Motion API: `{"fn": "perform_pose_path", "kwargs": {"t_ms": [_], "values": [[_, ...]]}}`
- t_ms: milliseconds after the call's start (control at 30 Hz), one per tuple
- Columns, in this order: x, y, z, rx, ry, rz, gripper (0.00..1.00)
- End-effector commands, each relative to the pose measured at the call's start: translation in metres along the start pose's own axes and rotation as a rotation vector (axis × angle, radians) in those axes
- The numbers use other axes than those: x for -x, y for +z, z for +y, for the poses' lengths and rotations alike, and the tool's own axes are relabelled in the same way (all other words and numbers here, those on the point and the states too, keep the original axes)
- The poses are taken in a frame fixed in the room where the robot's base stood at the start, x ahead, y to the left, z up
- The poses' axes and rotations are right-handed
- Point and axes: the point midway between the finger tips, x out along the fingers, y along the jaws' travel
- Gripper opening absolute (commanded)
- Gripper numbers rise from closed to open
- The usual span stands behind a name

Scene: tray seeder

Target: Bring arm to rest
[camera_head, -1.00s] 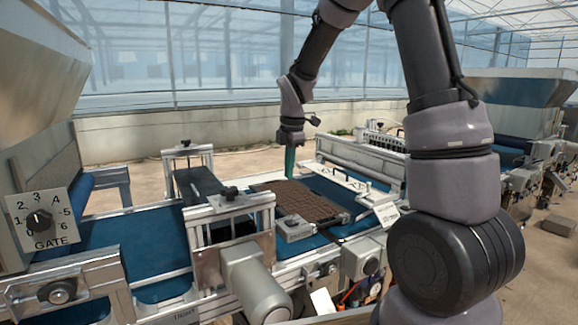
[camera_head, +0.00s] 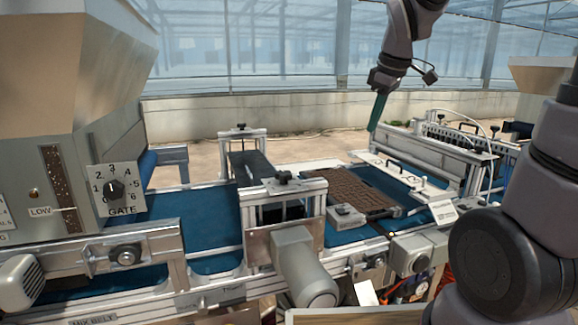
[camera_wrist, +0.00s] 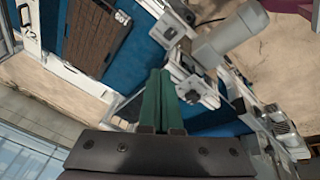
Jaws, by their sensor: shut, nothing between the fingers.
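My gripper (camera_head: 377,112) hangs from my arm above the far side of the seeder line, in the upper right of the head view. Its green fingers point down, shut, with nothing between them. In the wrist view the fingers (camera_wrist: 158,100) lie together over the machine. The brown seed tray (camera_head: 358,188) lies on the blue belt (camera_head: 350,235) below and to the left of the gripper, apart from it. The tray also shows at the upper left of the wrist view (camera_wrist: 98,30).
A large hopper (camera_head: 70,60) with a gate dial (camera_head: 114,188) stands at the left. A metal frame with a roller (camera_head: 285,205) and a grey motor (camera_head: 305,268) crosses the belt. A white bar unit (camera_head: 425,160) stands right of the tray. Open floor (camera_head: 300,150) lies behind the line.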

Motion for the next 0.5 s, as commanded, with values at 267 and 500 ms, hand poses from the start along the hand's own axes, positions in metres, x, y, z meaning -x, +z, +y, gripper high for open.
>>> {"fn": "perform_pose_path", "kwargs": {"t_ms": [267,500], "values": [[0.073,0.058,-0.046,-0.766,0.056,0.182,0.00],[0.095,0.087,-0.075,-1.179,0.029,0.296,0.00]]}}
